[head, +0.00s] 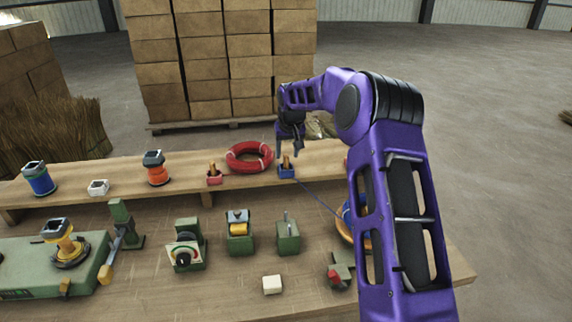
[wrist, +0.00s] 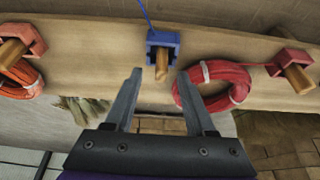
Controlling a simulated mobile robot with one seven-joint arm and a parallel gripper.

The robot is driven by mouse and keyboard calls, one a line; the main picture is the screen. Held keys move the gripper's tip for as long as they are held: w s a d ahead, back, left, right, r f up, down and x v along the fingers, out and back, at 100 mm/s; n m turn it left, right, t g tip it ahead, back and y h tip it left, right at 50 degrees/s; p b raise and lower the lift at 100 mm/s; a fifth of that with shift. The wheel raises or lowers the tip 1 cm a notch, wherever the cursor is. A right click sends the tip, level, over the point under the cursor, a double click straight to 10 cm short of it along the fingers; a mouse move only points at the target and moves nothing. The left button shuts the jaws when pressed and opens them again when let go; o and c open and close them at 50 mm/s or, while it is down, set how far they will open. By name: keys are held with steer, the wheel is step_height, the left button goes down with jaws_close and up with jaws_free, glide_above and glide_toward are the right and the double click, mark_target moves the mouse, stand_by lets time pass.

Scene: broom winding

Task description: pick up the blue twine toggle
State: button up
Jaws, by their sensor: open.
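The blue twine toggle is a short wooden peg (head: 286,161) in a small blue holder (head: 286,172) on the raised shelf. A thin blue line runs from there down to the right, towards a spool partly hidden by my arm. In the wrist view the peg (wrist: 162,69) points towards me out of the blue holder (wrist: 163,40). My gripper (head: 288,153) is open above the holder. In the wrist view its fingertips (wrist: 161,76) stand either side of the peg's line, with nothing held. I cannot tell how far the peg is from the fingers.
A red coil (head: 249,157) lies close left of the blue holder. A red holder with a wooden peg (head: 214,175) stands left of the coil. Orange (head: 157,170) and blue (head: 39,180) spools stand farther left. Green devices (head: 288,236) and a white block (head: 272,285) occupy the lower bench.

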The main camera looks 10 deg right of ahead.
mark_target(286, 156)
steer(key=x, duration=0.3)
steer(key=shift+w+a+f, duration=0.1)
steer(key=shift+w+f, duration=0.05)
steer(key=shift+c, duration=0.2)
jaws_close()
